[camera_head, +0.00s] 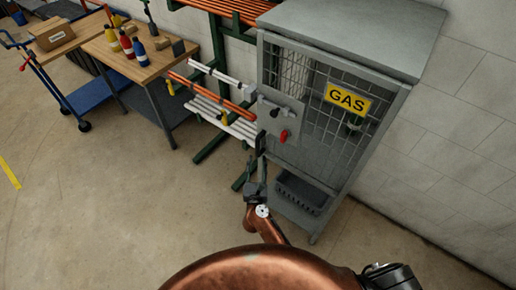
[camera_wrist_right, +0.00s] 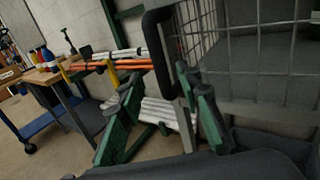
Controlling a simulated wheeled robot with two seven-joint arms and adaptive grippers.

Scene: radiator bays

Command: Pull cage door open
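The grey gas cage (camera_head: 330,160) stands against the wall right of centre in the head view. Its mesh door has a metal lock plate with a red knob (camera_head: 284,135) and looks closed. In the right wrist view a black D-shaped handle (camera_wrist_right: 153,50) stands out from the mesh (camera_wrist_right: 255,18). My right gripper (camera_head: 254,190) is low in front of the cage's left side. In the wrist view its fingers (camera_wrist_right: 162,105) are apart, with the handle beyond and above them, and nothing is seen held. My left gripper is not in view.
A yellow GAS sign (camera_head: 348,98) is on the cage. A green rack with white and orange pipes (camera_head: 222,112) stands close to its left. A workbench with bottles (camera_head: 140,55) and a blue cart (camera_head: 95,95) are farther left. The floor at left is clear.

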